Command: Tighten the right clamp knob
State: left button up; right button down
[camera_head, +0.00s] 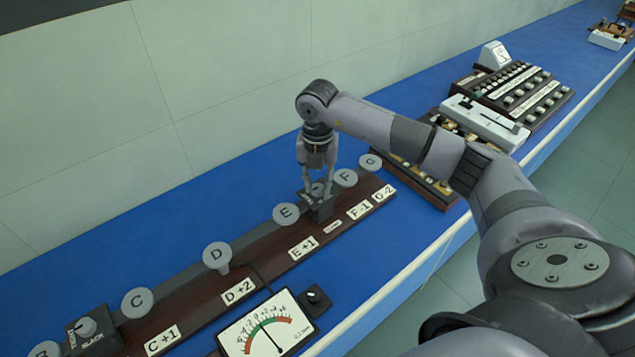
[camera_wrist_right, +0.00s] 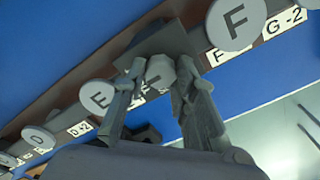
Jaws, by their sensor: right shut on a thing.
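The right clamp (camera_head: 322,211) is a dark block on the brown wooden rail (camera_head: 262,255), between the round discs E (camera_head: 286,214) and F (camera_head: 346,177). Its small grey knob (camera_wrist_right: 160,72) sits between my fingers in the right wrist view. My right gripper (camera_head: 317,190) points down over the clamp and is shut on the knob, one finger on each side. It also shows in the right wrist view (camera_wrist_right: 157,72). In the head view the fingers partly hide the knob. My left gripper is not in view.
A second dark clamp (camera_head: 94,343) with a grey knob stands at the lower left, near disc C (camera_head: 138,302). A dial meter (camera_head: 262,334) stands in front of the rail. Instruments with switches (camera_head: 515,92) stand farther right on the blue bench (camera_head: 400,255). A wall runs behind.

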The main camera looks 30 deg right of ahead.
aim_at(318, 187)
jog(key=shift+r, duration=0.1)
jog(key=c, duration=1.3)
grip_release()
notch_tip(318, 187, up, 12)
jog(key=shift+f, duration=0.1)
